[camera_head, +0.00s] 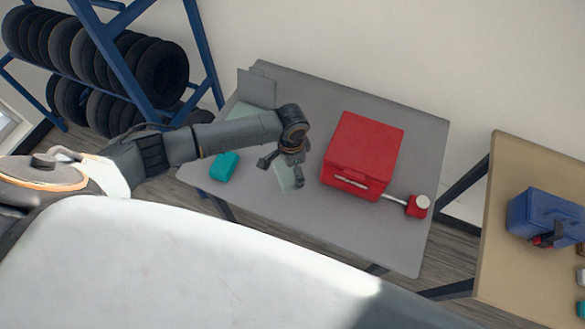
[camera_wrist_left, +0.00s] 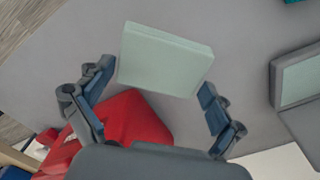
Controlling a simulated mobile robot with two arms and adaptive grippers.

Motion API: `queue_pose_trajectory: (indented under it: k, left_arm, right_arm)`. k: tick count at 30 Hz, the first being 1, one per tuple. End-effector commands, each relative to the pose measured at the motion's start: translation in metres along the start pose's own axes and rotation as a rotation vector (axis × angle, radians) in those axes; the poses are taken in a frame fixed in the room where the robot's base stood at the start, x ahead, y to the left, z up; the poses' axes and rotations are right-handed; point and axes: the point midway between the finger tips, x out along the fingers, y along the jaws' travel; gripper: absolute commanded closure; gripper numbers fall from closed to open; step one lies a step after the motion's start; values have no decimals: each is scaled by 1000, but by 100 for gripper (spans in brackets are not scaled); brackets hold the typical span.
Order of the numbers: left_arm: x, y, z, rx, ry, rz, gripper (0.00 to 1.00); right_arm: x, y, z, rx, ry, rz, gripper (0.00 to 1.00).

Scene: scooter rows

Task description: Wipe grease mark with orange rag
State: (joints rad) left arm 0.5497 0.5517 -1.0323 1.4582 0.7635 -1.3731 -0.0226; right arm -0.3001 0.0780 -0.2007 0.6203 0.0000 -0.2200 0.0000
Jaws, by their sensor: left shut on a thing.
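My left gripper (camera_head: 282,173) is over the grey table (camera_head: 300,225), with its fingers shut on a pale green flat block (camera_wrist_left: 163,60). In the left wrist view the block lies between the two fingertips; in the head view it is partly hidden by the fingers. I cannot tell whether the block still touches the table. I see no orange rag and no grease mark in these frames. My right gripper is not in view.
A red toolbox (camera_head: 362,155) stands right of the gripper. Beyond it is a red and white item (camera_head: 417,206). A teal box (camera_head: 224,166) lies to the left. A blue box (camera_head: 545,212) stands on a tan table (camera_head: 515,260). A tyre rack (camera_head: 110,60) is behind left.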

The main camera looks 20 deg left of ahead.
Motion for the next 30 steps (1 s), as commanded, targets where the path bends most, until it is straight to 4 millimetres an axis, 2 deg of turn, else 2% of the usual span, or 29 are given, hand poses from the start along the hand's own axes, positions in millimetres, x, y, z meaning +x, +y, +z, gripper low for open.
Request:
queue_pose_trajectory:
  k: [3,8,30]
  left_arm:
    - [-14,-4,-1,-2,0,0,33]
    - [-21,-7,-2,-2,0,0,33]
    - [-21,-7,-2,-3,0,0,33]
  right_arm:
    - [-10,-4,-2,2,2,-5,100]
    - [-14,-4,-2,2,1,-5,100]
    - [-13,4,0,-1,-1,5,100]
